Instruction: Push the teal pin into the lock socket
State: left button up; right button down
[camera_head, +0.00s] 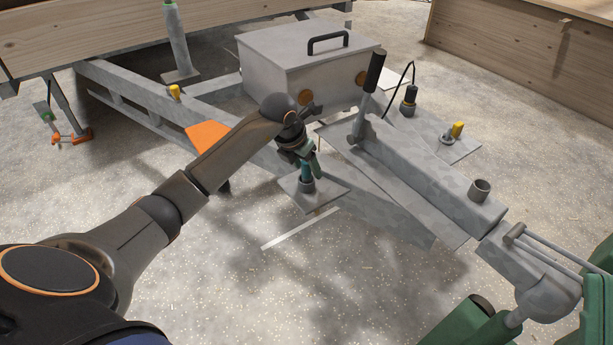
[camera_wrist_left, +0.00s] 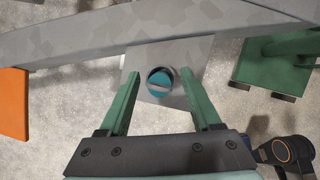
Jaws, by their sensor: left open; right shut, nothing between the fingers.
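The teal pin (camera_head: 307,171) stands upright at the grey lock socket (camera_head: 306,186), its upper part showing above the collar. In the left wrist view the round teal top of the pin (camera_wrist_left: 159,84) with a pale bar across it sits inside the socket's dark ring (camera_wrist_left: 150,72). How deep the pin sits cannot be told. My left gripper (camera_head: 306,161) is just above the pin and partly covers it. Its two green fingers (camera_wrist_left: 158,112) are spread open, one on each side of the pin, with clear gaps. My right gripper does not show.
A grey trailer beam (camera_head: 365,190) runs just behind the socket plate (camera_head: 326,196). An orange plate (camera_head: 208,135) lies left of the gripper. A lidded grey box (camera_head: 300,65) and an upright black-handled lever (camera_head: 372,80) stand behind. The floor in front is clear; green parts (camera_head: 475,325) fill the lower right.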

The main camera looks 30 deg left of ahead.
pick_arm(q)
jog(key=shift+f, duration=0.15)
jog(key=shift+c, duration=0.2)
grip_shut()
dwell(0.3)
